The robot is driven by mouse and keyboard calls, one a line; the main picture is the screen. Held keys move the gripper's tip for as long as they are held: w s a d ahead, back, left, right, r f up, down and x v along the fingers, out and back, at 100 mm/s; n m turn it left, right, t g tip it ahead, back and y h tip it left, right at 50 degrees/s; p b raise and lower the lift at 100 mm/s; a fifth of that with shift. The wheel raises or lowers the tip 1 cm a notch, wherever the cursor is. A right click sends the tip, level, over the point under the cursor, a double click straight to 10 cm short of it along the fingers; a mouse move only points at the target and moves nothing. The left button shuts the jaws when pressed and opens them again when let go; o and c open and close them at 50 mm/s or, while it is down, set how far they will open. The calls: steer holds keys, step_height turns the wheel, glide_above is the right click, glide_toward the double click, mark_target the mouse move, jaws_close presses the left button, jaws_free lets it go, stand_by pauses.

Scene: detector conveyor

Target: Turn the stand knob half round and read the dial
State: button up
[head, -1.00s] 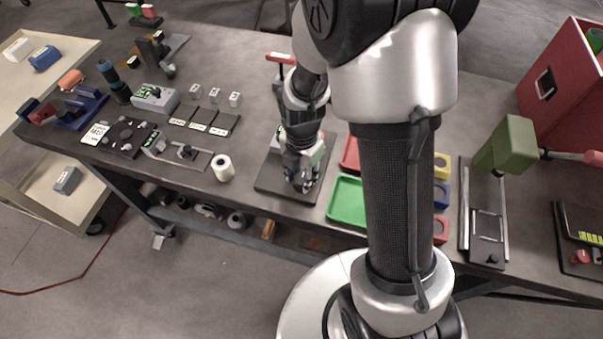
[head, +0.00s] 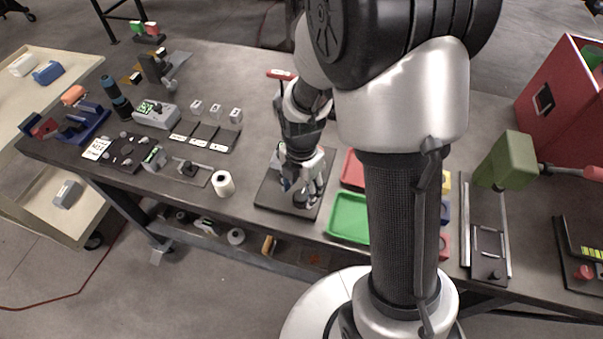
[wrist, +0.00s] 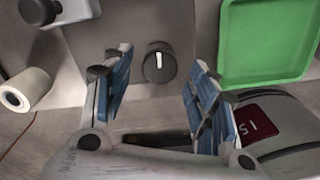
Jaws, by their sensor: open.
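The dark round stand knob (wrist: 159,66) shows in the wrist view, between my two blue-padded fingertips with a gap on each side. Its white mark points roughly up in the picture. My gripper (wrist: 161,60) is open and empty. In the head view my gripper (head: 303,190) is low over the stand's dark base plate (head: 268,194), and hides the knob there. The stand's pale body is partly behind my wrist. I cannot make out the dial or a reading in either current view.
A green tray (wrist: 262,65) lies close to the right of the stand, and also shows in the head view (head: 349,217). A white roll (head: 223,184) stands to the left. A red-handled post (head: 280,74) rises behind the stand. Bare tabletop lies between roll and base plate.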

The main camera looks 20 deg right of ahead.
mark_target(302, 195)
step_height(302, 195, up, 10)
steer(key=shift+r, duration=0.2)
stand_by(0.4)
steer(key=s+r+m+t, duration=0.1)
steer(key=s+r+m, duration=0.2)
steer(key=s+m, duration=0.2)
steer(key=s+r+m+t+b, duration=0.1)
steer(key=s+r+m, duration=0.3)
steer(key=m, duration=0.7)
steer(key=s+r+m+t+b, duration=0.1)
steer(key=s+r+m+t, duration=0.1)
steer(key=s+m, duration=0.4)
steer(key=r+m, duration=0.1)
steer(key=m, duration=0.1)
steer(key=shift+s+a+r+m+t, duration=0.15)
steer(key=shift+s+r+m+t, duration=0.15)
steer(key=shift+r, duration=0.05)
